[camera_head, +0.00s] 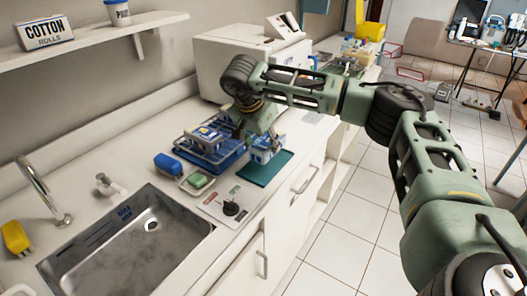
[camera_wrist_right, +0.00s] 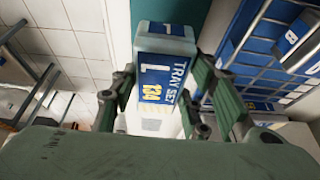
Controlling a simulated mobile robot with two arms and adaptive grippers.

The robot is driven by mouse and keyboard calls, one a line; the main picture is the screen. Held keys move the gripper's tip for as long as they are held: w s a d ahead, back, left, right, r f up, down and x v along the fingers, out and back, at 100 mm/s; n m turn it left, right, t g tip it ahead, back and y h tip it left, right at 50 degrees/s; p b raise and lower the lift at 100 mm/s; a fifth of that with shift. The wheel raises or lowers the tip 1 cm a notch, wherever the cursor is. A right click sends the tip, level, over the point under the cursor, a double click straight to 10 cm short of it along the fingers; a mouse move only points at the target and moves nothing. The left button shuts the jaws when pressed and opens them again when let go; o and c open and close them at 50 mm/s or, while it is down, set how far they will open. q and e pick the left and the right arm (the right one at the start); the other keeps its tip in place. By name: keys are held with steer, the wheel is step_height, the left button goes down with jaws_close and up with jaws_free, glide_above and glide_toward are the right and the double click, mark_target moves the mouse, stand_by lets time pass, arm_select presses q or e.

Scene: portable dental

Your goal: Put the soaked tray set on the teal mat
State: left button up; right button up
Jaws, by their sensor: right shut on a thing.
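My right gripper (camera_head: 257,143) is shut on a tray set (camera_head: 262,155), a small pale box with a blue label. In the right wrist view the tray set (camera_wrist_right: 167,70) sits between the fingers, its label reading "TRAY SET" and 134. The teal mat (camera_head: 278,172) lies on the counter near its front edge, partly hidden under the held set. The held set is over the mat's back left part; I cannot tell whether it touches. A strip of the mat (camera_wrist_right: 206,22) shows in the right wrist view. My left gripper is not in view.
A blue wire rack (camera_head: 225,163) with another labelled box stands left of the mat. A blue sponge-like block (camera_head: 167,165), a green block in a small dish (camera_head: 197,181) and a printed card (camera_head: 222,207) lie nearer the sink (camera_head: 140,240). A white machine (camera_head: 225,55) stands behind.

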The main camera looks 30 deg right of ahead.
steer(key=shift+w+a+f, duration=0.1)
steer(key=shift+a+f, duration=0.05)
steer(key=shift+f, duration=0.25)
step_height(320, 180, down, 4)
steer(key=shift+r+p, duration=0.25)
steer(key=shift+p, duration=0.15)
steer(key=shift+f, duration=0.1)
steer(key=o, duration=1.4)
steer(key=shift+c, duration=0.2)
arm_select(q)
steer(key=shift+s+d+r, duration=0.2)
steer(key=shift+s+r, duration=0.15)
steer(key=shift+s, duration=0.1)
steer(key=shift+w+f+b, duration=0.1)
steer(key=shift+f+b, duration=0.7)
steer(key=shift+b, duration=0.05)
arm_select(e)
steer(key=v, duration=1.2)
